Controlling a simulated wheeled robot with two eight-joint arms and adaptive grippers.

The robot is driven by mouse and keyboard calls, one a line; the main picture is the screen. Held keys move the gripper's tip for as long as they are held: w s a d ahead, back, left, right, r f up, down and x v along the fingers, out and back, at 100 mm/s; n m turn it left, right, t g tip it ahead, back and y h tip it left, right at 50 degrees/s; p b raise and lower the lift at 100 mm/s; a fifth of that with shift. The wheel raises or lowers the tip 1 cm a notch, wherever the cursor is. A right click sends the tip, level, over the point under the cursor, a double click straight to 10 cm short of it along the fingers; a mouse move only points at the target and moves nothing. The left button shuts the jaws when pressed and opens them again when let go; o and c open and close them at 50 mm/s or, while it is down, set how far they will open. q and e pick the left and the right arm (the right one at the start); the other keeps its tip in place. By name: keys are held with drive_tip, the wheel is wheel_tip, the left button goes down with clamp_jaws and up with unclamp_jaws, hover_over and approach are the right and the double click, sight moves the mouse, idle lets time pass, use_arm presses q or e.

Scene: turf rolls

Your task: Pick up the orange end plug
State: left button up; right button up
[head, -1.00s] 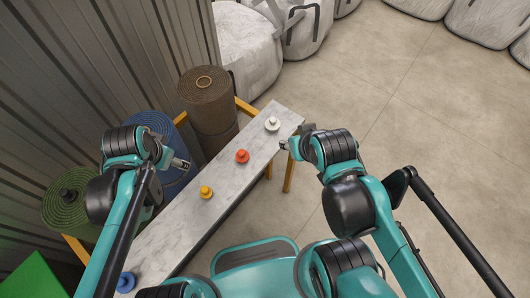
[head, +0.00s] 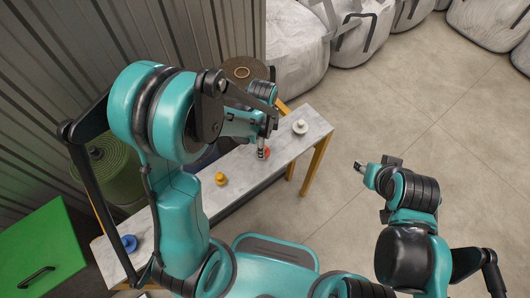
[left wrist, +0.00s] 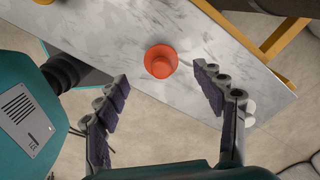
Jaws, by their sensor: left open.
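The orange end plug (head: 266,153) sits on the marble-topped bench, partly hidden by my left gripper in the head view. In the left wrist view the orange plug (left wrist: 161,60) stands on the bench, seen from above, lying between the lines of the two fingers and just beyond their tips. My left gripper (head: 262,148) is open and above the plug, with nothing between its fingers; its fingers (left wrist: 160,82) are spread in the wrist view. My right gripper (head: 362,167) is off to the right of the bench over the floor; its jaw state is unclear.
The bench (head: 283,143) also holds a white plug (head: 300,127), a yellow plug (head: 221,179) and a blue plug (head: 129,243). Behind it stand a brown roll (head: 241,73) and a green roll (head: 113,170). A green box (head: 40,245) is at left. Floor at right is clear.

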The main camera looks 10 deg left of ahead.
use_arm(q)
wheel_tip(320, 180, down, 4)
drive_tip(key=shift+w+f+b, duration=0.1)
drive_tip(key=shift+f+b, duration=0.1)
drive_tip(key=shift+b, duration=0.6)
drive_tip(key=shift+r, duration=0.1)
drive_tip(key=c, duration=1.3)
drive_tip(key=shift+o, duration=0.2)
